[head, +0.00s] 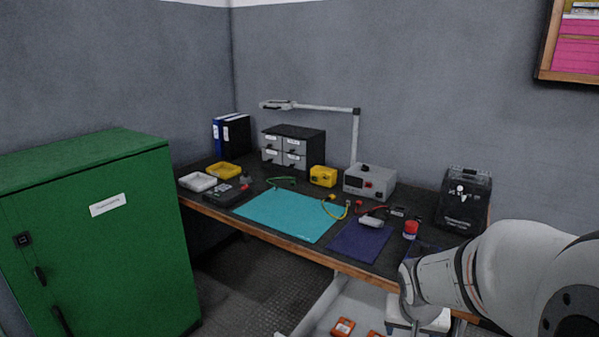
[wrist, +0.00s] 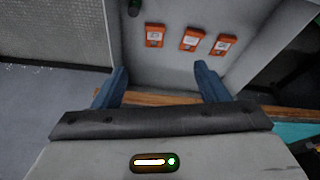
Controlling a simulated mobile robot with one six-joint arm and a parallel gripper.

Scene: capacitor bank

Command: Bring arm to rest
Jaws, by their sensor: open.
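My arm (head: 500,265) reaches in from the right in the head view, in front of the bench's right end. In the wrist view my gripper (wrist: 160,68) is open, with its two blue fingers wide apart and nothing between them. The wooden front edge of the bench (wrist: 160,98) shows behind the fingers. In the head view the gripper's fingers cannot be made out.
The dark workbench (head: 225,210) bears a turquoise mat (head: 290,214), a dark blue mat (head: 358,241), a red-capped container (head: 410,229) and a power supply (head: 370,182). Orange devices (wrist: 190,40) lie on a pale surface below. A green cabinet (head: 110,240) stands left.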

